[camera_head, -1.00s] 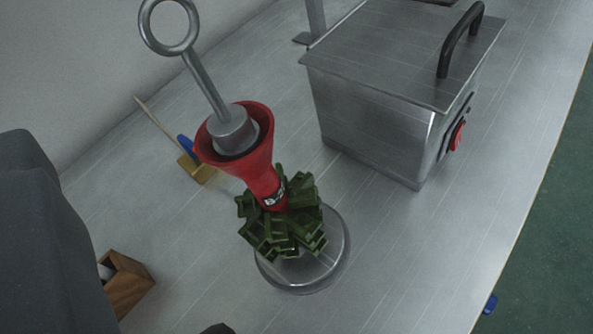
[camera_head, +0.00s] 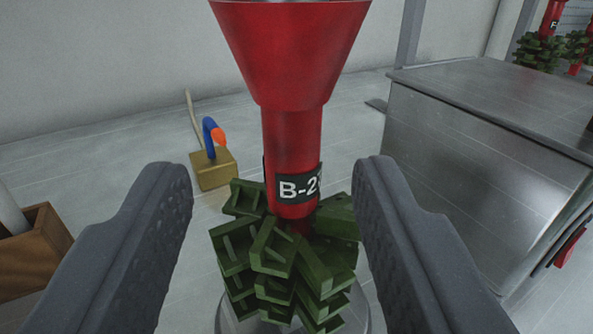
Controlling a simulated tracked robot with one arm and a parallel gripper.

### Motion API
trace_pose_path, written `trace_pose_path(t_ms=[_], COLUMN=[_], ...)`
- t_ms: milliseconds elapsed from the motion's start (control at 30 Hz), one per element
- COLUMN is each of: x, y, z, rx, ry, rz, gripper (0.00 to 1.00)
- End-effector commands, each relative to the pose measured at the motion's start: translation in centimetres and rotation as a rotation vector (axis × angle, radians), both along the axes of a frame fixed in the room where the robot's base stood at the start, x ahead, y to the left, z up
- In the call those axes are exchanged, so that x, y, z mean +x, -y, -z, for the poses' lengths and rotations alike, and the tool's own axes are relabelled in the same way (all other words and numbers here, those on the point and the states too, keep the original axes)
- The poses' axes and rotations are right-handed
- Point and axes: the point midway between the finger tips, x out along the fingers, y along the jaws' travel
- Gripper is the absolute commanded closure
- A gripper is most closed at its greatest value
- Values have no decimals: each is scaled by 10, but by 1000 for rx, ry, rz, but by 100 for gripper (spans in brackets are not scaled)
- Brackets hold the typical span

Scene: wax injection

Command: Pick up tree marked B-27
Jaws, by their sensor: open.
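The tree (camera_head: 291,120) stands upright straight ahead. It has a red funnel-shaped top, a red stem with a dark label reading "B-2" and a partly turned-away last character, and green wax pieces (camera_head: 285,265) clustered below. It stands on a round metal base (camera_head: 233,318), mostly hidden by the green pieces. My gripper (camera_head: 272,190) is open, with one dark finger to the left of the stem and one to the right. The fingers look apart from the stem, and nothing is held. The top of the funnel is cut off by the frame.
A metal box (camera_head: 470,170) with a flat lid stands close on the right. A wooden box (camera_head: 35,250) is at the left. A small brass-coloured block (camera_head: 213,170) with a blue and orange part sits behind. More red and green trees (camera_head: 545,45) show at the far right.

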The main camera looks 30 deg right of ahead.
Motion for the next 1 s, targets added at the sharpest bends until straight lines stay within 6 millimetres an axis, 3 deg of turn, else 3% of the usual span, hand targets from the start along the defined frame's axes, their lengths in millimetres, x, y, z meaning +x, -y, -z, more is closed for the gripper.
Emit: trace_pose_path(t_ms=[267,600,900,1000], x=[15,50,54,54], y=[10,33,34,34], z=[0,-1,-2,-2], rx=[0,0,0,1], ry=[-2,-1,-2,-2], rz=[-1,-1,-3,-3], gripper=[54,54,54,79])
